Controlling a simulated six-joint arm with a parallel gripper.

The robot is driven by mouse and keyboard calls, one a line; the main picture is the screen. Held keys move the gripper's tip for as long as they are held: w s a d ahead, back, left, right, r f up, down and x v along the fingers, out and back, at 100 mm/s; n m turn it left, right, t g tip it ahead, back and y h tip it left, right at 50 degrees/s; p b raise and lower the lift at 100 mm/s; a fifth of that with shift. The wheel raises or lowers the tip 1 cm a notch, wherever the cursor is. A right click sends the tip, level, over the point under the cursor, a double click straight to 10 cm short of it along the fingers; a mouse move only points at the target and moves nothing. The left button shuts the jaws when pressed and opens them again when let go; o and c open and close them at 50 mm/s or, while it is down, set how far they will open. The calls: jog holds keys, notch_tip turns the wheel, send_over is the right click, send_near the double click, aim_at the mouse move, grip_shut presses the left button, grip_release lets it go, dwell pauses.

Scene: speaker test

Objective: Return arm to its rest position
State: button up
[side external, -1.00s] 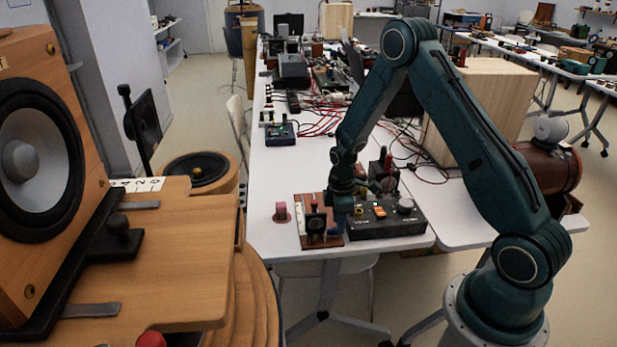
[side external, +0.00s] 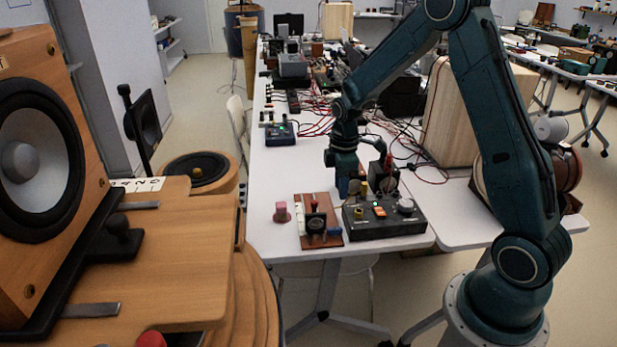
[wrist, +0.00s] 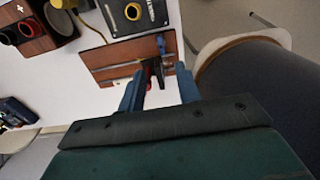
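My gripper (side external: 346,190) hangs from my teal arm above the table, by the back left corner of a black control box (side external: 372,228). In the wrist view, its two blue fingers (wrist: 160,92) are spread apart. A brown wooden board (wrist: 112,62) with black, red and blue parts shows beyond them. I see no object gripped. In the side view the brown board (side external: 306,232) lies on the table, left of the control box and apart from the gripper. It carries an upright black part (side external: 316,222).
A pink knob-like piece (side external: 282,212) stands left of the board on the white table (side external: 272,180). Red cables (side external: 318,128) and devices cover the table behind. A wooden speaker (side external: 45,150) fills the left foreground.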

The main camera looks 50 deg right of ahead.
jog(key=shift+r, duration=0.15)
jog(key=s+a+r+m+t, duration=0.15)
jog(key=s+a+r, duration=0.25)
jog(key=r, duration=0.4)
jog(key=s+a+r+m+t, duration=0.1)
jog(key=s+a+r+m, duration=0.25)
jog(key=r, duration=0.45)
jog(key=s+a+r+m+t, duration=0.1)
jog(key=s+a+r+m, duration=0.1)
jog(key=s, duration=0.5)
jog(key=s+a+r+m+t, duration=0.2)
jog(key=s+a+r, duration=0.1)
jog(key=s, duration=0.5)
jog(key=shift+s+a, duration=0.2)
jog(key=shift+a, duration=0.25)
